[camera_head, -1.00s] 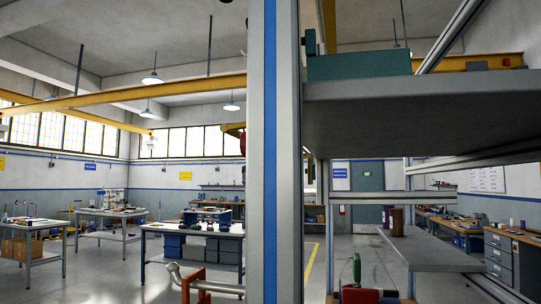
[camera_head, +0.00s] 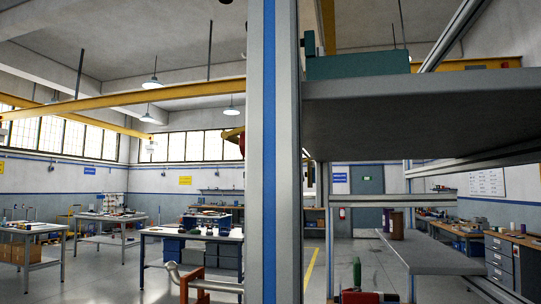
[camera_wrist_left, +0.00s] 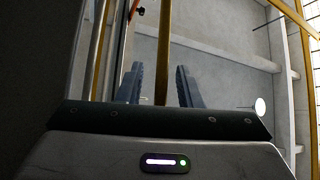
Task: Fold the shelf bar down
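A pale horizontal bar (camera_head: 430,200) runs across the shelving behind the tall post, above the lower shelf. A grey bent bar (camera_head: 210,285) with an orange-red bracket (camera_head: 186,287) shows low, left of the post. I cannot tell for sure which one is the shelf bar. My left gripper shows only in the left wrist view (camera_wrist_left: 158,82). Its two fingers are apart and nothing is seen between them except the distant background. No bar is clearly seen near its fingertips. My right gripper is not in view.
A tall grey-and-blue post (camera_head: 270,150) stands close in front of me. A thick upper shelf (camera_head: 400,115) carries a teal box (camera_head: 357,66). A lower shelf (camera_head: 430,255) holds brown cylindrical items (camera_head: 396,225). Work tables (camera_head: 200,235) stand farther off at left.

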